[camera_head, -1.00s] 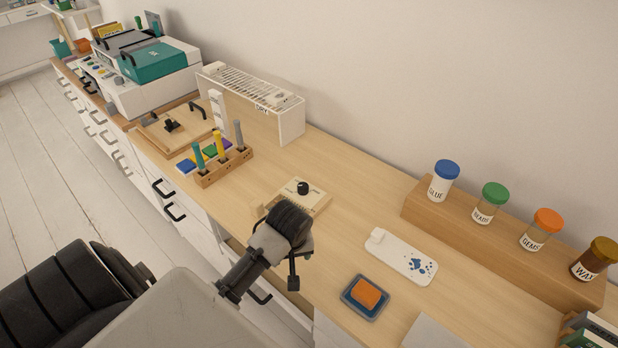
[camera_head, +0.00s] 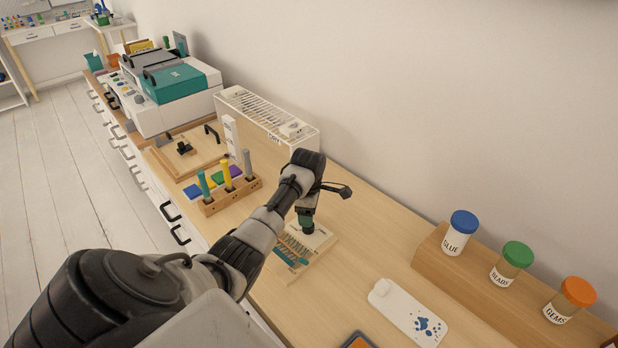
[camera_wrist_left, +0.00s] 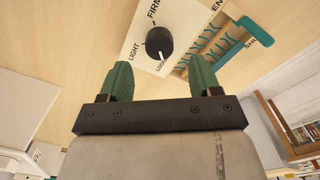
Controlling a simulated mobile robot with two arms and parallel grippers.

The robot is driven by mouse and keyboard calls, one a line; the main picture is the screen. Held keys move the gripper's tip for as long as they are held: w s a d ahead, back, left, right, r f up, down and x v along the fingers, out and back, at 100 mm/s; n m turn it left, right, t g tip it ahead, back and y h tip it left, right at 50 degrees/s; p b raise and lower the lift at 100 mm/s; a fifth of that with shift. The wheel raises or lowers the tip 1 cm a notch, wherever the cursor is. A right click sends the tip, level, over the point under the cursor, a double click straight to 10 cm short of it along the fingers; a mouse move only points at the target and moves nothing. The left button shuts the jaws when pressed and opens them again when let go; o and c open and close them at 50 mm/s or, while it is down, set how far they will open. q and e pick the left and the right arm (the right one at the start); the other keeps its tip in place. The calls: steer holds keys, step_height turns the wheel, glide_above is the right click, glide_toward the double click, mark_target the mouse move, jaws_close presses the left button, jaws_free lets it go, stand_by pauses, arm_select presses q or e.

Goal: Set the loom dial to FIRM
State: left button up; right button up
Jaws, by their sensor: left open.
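The loom (camera_head: 322,240) is a small pale wooden board with pegs and teal strands, on the desk at the middle of the head view. Its black round dial (camera_wrist_left: 159,42) shows in the left wrist view, with the labels FIRM, LIGHT and one partly hidden, starting "LOO". A small pale mark sits on the knob's side towards that lower label. My left gripper (camera_head: 306,222) points down over the loom. Its green fingers (camera_wrist_left: 160,78) are open, one on each side below the dial in the wrist picture, with nothing between them. In the head view the gripper hides the dial.
A wooden pen block (camera_head: 228,197) stands left of the loom, and a white slatted box (camera_head: 268,118) behind. A white tray with blue spots (camera_head: 408,312) lies to the right. Labelled jars (camera_head: 460,232) stand on a wooden riser. Desk between loom and riser is clear.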

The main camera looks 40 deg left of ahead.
arm_select(q)
step_height(320, 180, down, 5)
steer(key=shift+r, duration=0.1)
arm_select(e)
steer(key=shift+w+d+f, duration=0.1)
steer(key=shift+w+f, duration=0.1)
steer(key=shift+w, duration=0.65)
arm_select(q)
steer(key=c, duration=0.9)
steer(key=shift+c, duration=0.2)
arm_select(e)
steer(key=shift+s+r, duration=0.1)
steer(key=shift+s, duration=0.05)
steer(key=shift+r, duration=0.1)
